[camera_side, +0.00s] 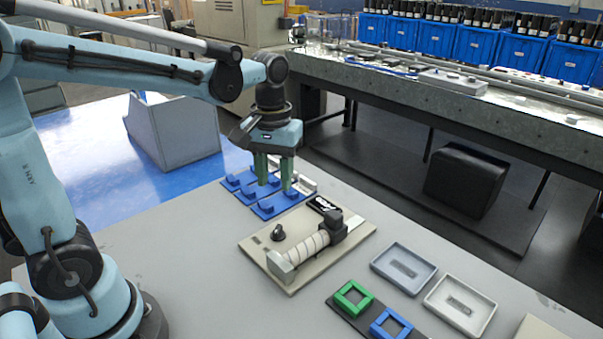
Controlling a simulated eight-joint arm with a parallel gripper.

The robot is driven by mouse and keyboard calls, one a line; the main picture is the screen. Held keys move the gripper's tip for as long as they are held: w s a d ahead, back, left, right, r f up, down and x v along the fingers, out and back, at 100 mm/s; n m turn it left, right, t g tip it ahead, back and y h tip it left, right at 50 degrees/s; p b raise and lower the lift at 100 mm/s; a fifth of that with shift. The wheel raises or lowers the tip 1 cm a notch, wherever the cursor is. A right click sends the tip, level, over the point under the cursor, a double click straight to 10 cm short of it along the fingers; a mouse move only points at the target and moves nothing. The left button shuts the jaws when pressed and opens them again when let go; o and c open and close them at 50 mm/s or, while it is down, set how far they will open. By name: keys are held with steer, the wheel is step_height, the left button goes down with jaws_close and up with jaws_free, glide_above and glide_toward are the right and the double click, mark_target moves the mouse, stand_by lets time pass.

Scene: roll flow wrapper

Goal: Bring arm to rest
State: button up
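My gripper (274,183) points straight down over a blue plate (283,205) with raised blue blocks, at the back of the grey table. Its two green fingers stand apart, and I see nothing held between them. The fingertips overlap the blocks in the picture; I cannot tell whether they touch. A beige board (262,262) lies just in front of the blue plate. It carries a pale ribbed roll (306,247), a dark end block and a black knob (278,232).
To the right on the table lie a blue-grey tray (404,287), a white tray (487,316), a green square frame (367,305) and a blue square frame (404,330). A long bench (480,112) with blue bins runs behind.

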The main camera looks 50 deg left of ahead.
steer(key=s+m+t, duration=0.1)
steer(key=m+t, duration=0.1)
steer(key=s+d+m+t, duration=0.1)
steer(key=s+m+t, duration=0.3)
steer(key=t, duration=0.1)
steer(key=shift+s+d+f, duration=0.15)
steer(key=shift+s+d, duration=0.1)
steer(key=shift+d, duration=0.1)
